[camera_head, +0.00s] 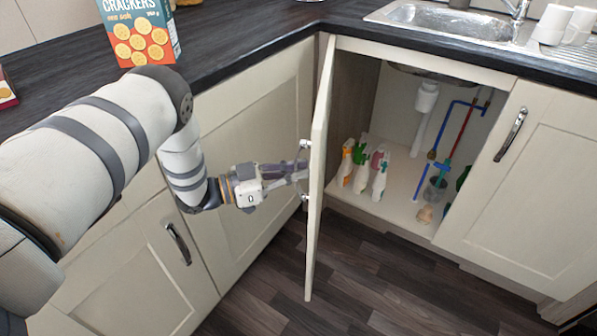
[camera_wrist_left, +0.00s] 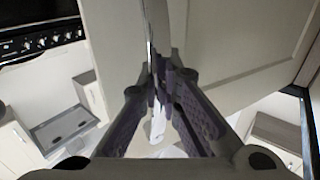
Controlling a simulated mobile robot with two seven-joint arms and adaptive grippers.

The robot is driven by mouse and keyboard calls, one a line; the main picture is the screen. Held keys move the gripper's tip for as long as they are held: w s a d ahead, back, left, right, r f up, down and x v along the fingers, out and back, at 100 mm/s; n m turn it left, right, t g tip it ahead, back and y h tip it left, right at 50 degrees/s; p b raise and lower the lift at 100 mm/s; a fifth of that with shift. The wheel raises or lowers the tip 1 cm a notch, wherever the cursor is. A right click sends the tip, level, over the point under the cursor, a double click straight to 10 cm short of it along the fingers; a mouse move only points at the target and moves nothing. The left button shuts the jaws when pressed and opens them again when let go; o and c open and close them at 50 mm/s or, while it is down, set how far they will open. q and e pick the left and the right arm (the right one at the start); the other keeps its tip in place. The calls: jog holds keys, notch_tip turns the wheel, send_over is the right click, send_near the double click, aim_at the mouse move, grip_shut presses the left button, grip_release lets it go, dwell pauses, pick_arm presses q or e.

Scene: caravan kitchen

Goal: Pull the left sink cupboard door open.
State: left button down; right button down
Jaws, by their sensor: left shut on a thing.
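The left sink cupboard door (camera_head: 319,150) stands wide open, seen nearly edge-on, swung out from the cupboard front. My left gripper (camera_head: 298,172) is at its outer face, with the fingers shut on the door handle (camera_head: 304,146). In the left wrist view the fingers (camera_wrist_left: 163,88) close around the upright handle bar (camera_wrist_left: 153,50). The open cupboard (camera_head: 400,190) shows its inside. The fingers partly hide the handle's middle. My right gripper is not in view.
Inside the cupboard are several spray bottles (camera_head: 361,167), a white drain pipe (camera_head: 421,125) and red and blue pipes. The right cupboard door (camera_head: 530,180) is closed. A cracker box (camera_head: 138,35) stands on the dark worktop (camera_head: 240,48). The floor (camera_head: 370,275) before the cupboard is clear.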

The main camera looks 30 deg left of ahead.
pick_arm(q)
jog(key=shift+s+f, duration=0.1)
jog(key=shift+f, duration=0.1)
jog(key=c, duration=1.8)
grip_release()
jog(key=shift+r, duration=0.1)
